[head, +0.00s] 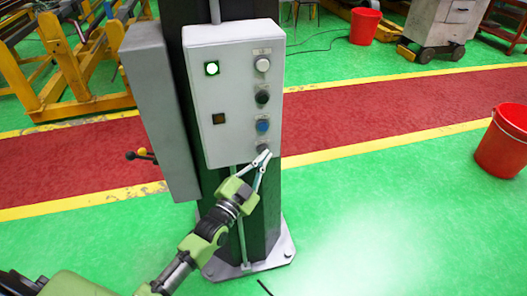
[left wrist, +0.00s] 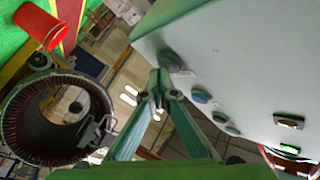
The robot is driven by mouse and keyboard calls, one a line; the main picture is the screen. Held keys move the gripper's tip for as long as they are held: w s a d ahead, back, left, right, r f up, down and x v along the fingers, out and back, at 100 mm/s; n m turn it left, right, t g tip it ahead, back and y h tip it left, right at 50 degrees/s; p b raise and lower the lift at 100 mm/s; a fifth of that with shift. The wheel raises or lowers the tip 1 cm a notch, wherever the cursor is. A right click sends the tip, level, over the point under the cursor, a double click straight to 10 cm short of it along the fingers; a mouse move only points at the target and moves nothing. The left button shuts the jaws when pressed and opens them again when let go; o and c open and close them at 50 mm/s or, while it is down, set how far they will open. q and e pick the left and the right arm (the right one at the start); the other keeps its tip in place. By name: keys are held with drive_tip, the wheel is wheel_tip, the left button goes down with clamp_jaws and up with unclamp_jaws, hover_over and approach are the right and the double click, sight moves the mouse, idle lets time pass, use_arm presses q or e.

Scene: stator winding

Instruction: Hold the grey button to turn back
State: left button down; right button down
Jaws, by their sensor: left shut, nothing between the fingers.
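A white control box (head: 233,90) is fixed to a dark post. It has a column of round buttons on its right side. The lowest is the grey button (head: 263,148), below the blue button (head: 263,126). My left gripper (head: 265,157) is shut and empty, with its fingertips at the grey button in the head view. In the left wrist view the closed fingertips (left wrist: 159,77) are close beside the grey button (left wrist: 174,62); I cannot tell whether they touch or press it. My right gripper is not in view.
A dark button (head: 262,97) and a white button (head: 262,64) sit higher. A stator ring (left wrist: 20,105) shows at left in the wrist view. A red bucket (head: 502,145) stands right on green floor.

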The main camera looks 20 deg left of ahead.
use_arm(q)
drive_tip(key=shift+s+d, duration=0.35)
drive_tip(key=shift+s, duration=0.2)
drive_tip(key=shift+p, duration=0.35)
drive_tip(key=s+d+p, duration=0.1)
drive_tip(key=s, duration=0.1)
drive_tip(key=s+d+p, duration=0.1)
drive_tip(key=s, duration=0.1)
drive_tip(key=shift+d, duration=0.4)
idle(0.4)
